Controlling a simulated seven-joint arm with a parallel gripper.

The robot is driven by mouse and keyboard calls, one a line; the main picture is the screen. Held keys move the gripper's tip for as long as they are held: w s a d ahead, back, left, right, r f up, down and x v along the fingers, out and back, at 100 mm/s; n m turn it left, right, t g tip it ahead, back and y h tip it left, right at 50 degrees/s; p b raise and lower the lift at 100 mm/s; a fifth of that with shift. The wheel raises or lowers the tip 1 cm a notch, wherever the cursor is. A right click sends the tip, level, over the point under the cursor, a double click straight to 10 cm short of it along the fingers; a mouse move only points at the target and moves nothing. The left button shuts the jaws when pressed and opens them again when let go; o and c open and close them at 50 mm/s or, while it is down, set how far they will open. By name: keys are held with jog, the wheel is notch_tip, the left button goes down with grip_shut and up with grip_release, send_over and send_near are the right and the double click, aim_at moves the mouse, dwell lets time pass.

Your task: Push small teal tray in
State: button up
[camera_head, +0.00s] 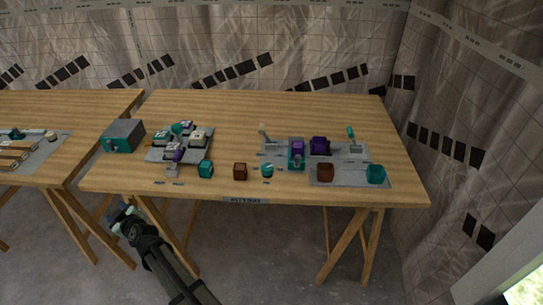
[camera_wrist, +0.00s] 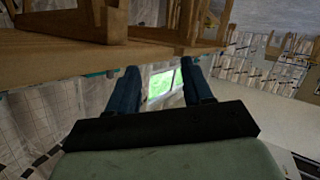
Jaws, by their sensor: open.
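A grey box (camera_head: 126,131) stands at the left end of the main table. A small teal tray (camera_head: 118,146) shows at its lower front left; it looks partly out of the box, but it is too small to tell how far. My gripper (camera_head: 122,213) is below and in front of the table's left front edge, well apart from the box. In the wrist view my gripper (camera_wrist: 162,80) is open with nothing between its two dark fingers. The tray cannot be made out in the wrist view.
The main wooden table (camera_head: 300,115) has trestle legs near my arm. A grey panel (camera_head: 160,158) with several blocks lies right of the box. Another panel (camera_head: 345,180) is farther right. A second table (camera_head: 60,110) stands left across a narrow gap. The table's back is clear.

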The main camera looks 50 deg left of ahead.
notch_tip(320, 180, up, 5)
notch_tip(320, 180, up, 18)
jog(key=m+t+h, duration=0.3)
jog(key=m+h, duration=1.1)
jog(key=m, duration=0.3)
send_over(298, 156)
notch_tip(298, 156, down, 13)
jog(key=shift+s+f, duration=0.1)
jog(key=shift+f, duration=0.05)
jog(key=shift+c, duration=0.3)
